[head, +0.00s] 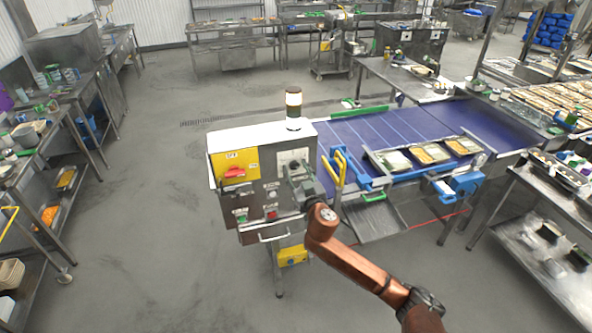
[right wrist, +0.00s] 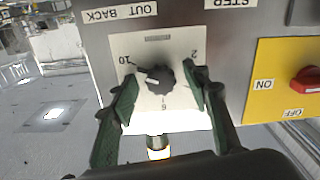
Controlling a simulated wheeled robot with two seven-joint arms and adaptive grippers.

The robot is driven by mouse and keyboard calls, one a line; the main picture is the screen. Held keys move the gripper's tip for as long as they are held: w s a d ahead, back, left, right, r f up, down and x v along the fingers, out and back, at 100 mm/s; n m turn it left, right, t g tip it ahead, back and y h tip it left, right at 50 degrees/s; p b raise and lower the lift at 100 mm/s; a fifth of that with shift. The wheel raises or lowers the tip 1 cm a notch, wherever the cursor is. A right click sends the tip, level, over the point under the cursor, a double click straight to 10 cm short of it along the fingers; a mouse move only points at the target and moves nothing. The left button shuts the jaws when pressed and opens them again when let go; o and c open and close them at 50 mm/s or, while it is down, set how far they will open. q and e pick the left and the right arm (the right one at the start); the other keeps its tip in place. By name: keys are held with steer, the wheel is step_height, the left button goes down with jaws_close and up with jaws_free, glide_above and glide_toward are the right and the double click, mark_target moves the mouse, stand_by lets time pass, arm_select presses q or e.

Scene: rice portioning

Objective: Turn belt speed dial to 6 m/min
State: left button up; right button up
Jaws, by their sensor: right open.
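The belt speed dial (right wrist: 160,78) is a black knob on a white plate, upside down in the right wrist view, with the marks 10, 2 and 6 readable. A pale pointer mark on it appears to face toward the 10 side; its exact reading is unclear. My right gripper (right wrist: 163,74) is open, with one green-padded finger on each side of the knob. I cannot tell whether either finger touches it. In the head view, the right gripper (head: 298,172) is at the control box's front (head: 262,200), hiding the knob. My left gripper is out of view.
A yellow plate with a red switch (right wrist: 305,78) marked ON and OFF is beside the dial's panel. A signal lamp (head: 293,108) stands on the box. The blue conveyor belt (head: 350,132) with several trays (head: 430,154) runs to the right.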

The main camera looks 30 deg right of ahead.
steer(key=shift+c, duration=0.2)
steer(key=c, duration=1.1)
